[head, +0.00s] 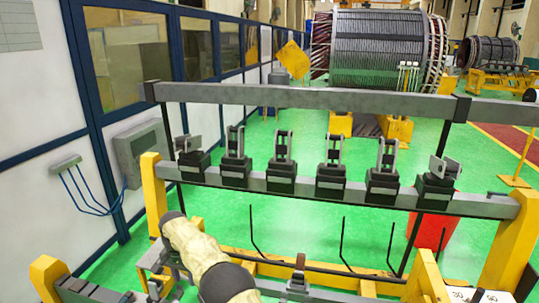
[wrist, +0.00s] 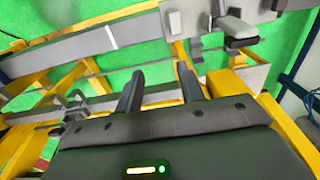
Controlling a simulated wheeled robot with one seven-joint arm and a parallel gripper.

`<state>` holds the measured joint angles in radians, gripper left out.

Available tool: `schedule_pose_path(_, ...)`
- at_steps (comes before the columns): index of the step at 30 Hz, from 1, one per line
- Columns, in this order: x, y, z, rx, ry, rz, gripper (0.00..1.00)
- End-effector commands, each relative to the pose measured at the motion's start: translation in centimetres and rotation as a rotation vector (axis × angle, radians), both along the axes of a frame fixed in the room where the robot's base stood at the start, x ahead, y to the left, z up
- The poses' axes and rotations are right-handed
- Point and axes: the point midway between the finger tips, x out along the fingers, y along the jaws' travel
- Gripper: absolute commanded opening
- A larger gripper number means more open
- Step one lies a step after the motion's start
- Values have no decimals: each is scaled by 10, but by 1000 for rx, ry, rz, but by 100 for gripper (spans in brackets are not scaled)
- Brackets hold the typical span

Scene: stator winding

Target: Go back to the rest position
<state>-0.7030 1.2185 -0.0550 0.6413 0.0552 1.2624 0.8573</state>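My gripper (wrist: 160,86) shows in the wrist view with its two dark fingers spread apart. Nothing is held between them. Behind the fingers I see yellow and grey frame bars and green floor. In the head view my beige and black arm reaches in at the lower left, below the rail of clamps. I cannot clearly make out the gripper there.
A grey rail (head: 270,187) with several black clamps crosses the head view on yellow posts (head: 153,195). A grey beam (head: 330,97) runs above it. A large wound stator (head: 380,50) stands behind. A blue-framed wall (head: 85,120) borders the left. Green floor is open beyond.

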Motion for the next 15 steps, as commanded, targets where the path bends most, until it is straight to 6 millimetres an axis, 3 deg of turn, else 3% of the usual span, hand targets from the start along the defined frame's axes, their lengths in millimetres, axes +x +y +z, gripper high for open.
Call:
schedule_pose_path(1,9,-19,11,4,-6,-5,38)
schedule_pose_path(7,25,-88,44,19,-33,11,38)
schedule_pose_path(15,16,-186,79,28,-74,39,38)
